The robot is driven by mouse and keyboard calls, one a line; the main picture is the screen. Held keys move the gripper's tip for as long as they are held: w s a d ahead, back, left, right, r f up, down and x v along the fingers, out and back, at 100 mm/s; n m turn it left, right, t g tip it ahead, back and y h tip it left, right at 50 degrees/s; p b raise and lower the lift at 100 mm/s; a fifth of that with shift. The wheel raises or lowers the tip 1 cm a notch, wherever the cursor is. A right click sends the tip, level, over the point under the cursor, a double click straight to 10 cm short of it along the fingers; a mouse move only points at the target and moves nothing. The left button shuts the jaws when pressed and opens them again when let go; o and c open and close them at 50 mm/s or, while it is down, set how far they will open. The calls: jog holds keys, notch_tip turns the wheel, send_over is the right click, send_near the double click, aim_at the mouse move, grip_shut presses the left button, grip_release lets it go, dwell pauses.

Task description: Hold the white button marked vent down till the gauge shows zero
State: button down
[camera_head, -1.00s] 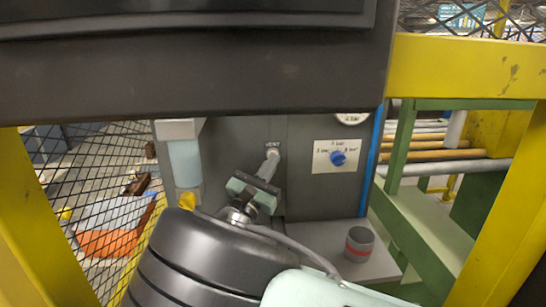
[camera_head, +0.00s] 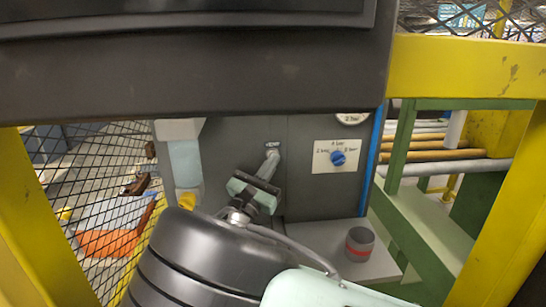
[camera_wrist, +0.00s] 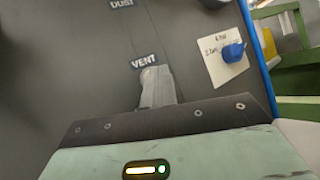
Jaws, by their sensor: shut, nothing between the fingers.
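My gripper (camera_head: 272,158) is shut and empty. Its fingertips rest at the panel just below the VENT label (camera_wrist: 144,61), where they appear to press on the vent button. In the wrist view the closed fingers (camera_wrist: 157,88) hide nearly all of the button; only a small pale bit shows at their tips. How far it is pushed in I cannot tell. The white gauge (camera_head: 352,119) is cut off by the dark beam above it. Its visible lower part seems to read 2 bar; no needle shows.
A blue knob (camera_head: 338,158) sits on a white plate marked in bar, right of my gripper. A pale cylinder unit (camera_head: 185,160) hangs at left. A grey cup with a red band (camera_head: 360,243) stands on the ledge. Yellow guard posts (camera_head: 500,210) and a dark beam (camera_head: 190,75) frame the opening.

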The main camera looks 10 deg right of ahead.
jog(key=shift+s, duration=0.1)
dwell(0.7)
jog(key=shift+s+p, duration=0.35)
jog(key=shift+s, duration=0.35)
jog(key=s+p, duration=0.2)
jog(key=s, duration=0.3)
dwell(0.5)
